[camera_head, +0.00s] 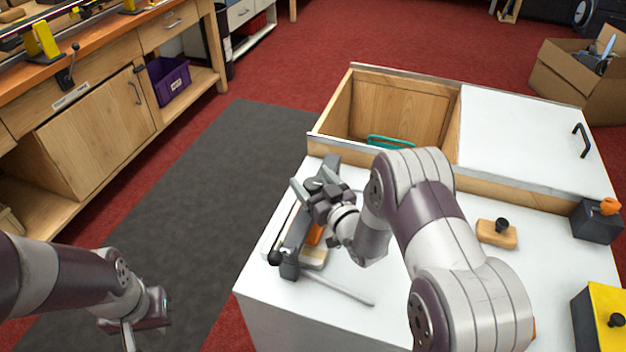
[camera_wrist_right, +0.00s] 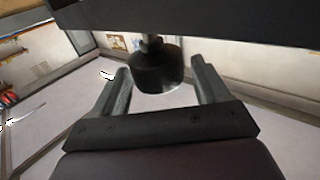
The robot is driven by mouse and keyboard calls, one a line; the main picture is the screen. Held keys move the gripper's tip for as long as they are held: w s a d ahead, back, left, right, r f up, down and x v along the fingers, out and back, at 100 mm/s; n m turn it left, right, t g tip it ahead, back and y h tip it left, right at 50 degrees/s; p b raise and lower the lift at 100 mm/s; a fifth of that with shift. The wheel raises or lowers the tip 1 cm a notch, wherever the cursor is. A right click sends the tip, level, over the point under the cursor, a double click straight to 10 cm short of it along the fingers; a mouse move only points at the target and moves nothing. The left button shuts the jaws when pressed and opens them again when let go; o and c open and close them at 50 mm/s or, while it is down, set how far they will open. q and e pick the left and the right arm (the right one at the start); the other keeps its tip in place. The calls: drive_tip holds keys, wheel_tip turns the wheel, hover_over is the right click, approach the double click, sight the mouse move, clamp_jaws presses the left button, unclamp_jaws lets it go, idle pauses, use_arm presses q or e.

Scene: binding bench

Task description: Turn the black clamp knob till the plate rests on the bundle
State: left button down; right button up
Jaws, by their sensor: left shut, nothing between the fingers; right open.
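The dark grey clamp (camera_head: 292,245) stands at the left end of the white bench top. In the right wrist view a black knob (camera_wrist_right: 157,68) hangs below a dark bar, between the two fingers of my right gripper (camera_wrist_right: 160,88). These fingers are open, with a gap showing on each side of the knob. In the head view my right gripper (camera_head: 314,184) is over the clamp and hides part of it. An orange piece (camera_head: 315,235), perhaps part of the bundle, shows beside the clamp. The plate cannot be made out. My left gripper (camera_head: 142,326) is shut and empty, low at the left, away from the bench.
A grey rod (camera_head: 340,289) lies at the bench's front edge. An open wooden compartment (camera_head: 345,105) is behind the clamp. A wooden block with a black knob (camera_head: 497,233), a dark box (camera_head: 597,222) and a yellow box (camera_head: 600,310) stand to the right.

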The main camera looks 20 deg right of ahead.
drive_tip(key=p+v, duration=0.1)
drive_tip(key=v, duration=1.1)
drive_tip(key=shift+s, duration=0.25)
drive_tip(key=shift+d, duration=0.1)
